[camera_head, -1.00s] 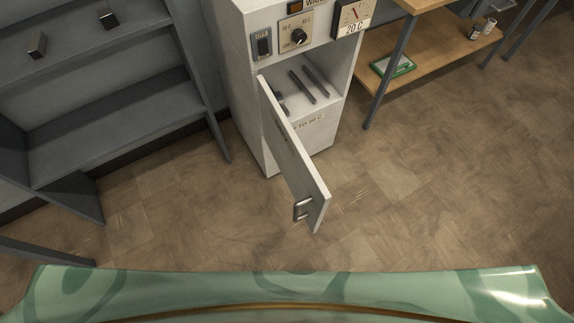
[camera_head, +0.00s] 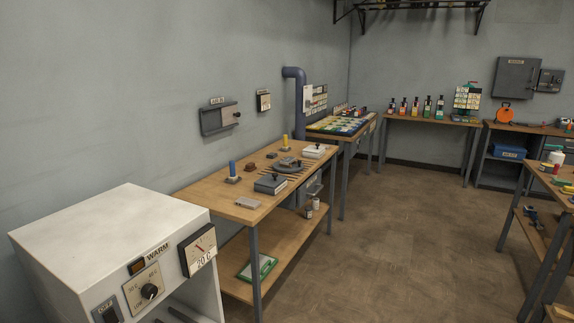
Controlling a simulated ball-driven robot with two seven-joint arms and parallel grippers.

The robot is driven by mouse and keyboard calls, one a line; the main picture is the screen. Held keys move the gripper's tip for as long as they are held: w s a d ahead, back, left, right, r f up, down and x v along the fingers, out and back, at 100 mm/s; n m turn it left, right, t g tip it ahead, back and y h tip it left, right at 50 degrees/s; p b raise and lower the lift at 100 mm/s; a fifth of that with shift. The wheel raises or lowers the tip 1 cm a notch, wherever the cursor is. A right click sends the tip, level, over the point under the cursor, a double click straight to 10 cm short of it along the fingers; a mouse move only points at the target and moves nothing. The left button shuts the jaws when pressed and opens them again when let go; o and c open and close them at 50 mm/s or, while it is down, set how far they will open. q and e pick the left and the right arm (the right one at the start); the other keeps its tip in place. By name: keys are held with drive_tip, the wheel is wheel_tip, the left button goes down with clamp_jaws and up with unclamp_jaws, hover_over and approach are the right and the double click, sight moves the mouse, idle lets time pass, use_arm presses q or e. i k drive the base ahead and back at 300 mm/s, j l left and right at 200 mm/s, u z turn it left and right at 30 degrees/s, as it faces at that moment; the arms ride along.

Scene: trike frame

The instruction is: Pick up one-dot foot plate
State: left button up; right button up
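I cannot make out a one-dot foot plate in this view; any dots on the small parts are too small to tell. The white warming cabinet (camera_head: 112,240) stands at the lower left, with a knob, a switch and a dial on its front. Part of its open inside shows at the bottom edge, with a dark bar (camera_head: 183,316) in it. Its door and the rest of the inside are out of frame. Neither of my grippers is in view.
A wooden bench (camera_head: 243,213) beside the cabinet holds a grey box (camera_head: 271,184), a blue-topped post (camera_head: 233,171) and other small items. A green tray (camera_head: 258,268) lies on its lower shelf. More benches line the back and right. The middle floor (camera_head: 390,235) is clear.

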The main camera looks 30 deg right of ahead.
sight(288, 160)
drive_tip(key=l, duration=0.75)
drive_tip(key=i+l, duration=0.15)
drive_tip(key=l, duration=0.25)
drive_tip(key=i+l, duration=0.2)
drive_tip(key=l, duration=0.25)
drive_tip(key=i+l, duration=0.15)
drive_tip(key=l, duration=0.25)
drive_tip(key=i+l+z, duration=0.1)
drive_tip(key=l, duration=0.3)
drive_tip(key=i+l, duration=0.25)
drive_tip(key=l, duration=0.15)
drive_tip(key=i+l, duration=0.2)
drive_tip(key=l, duration=0.2)
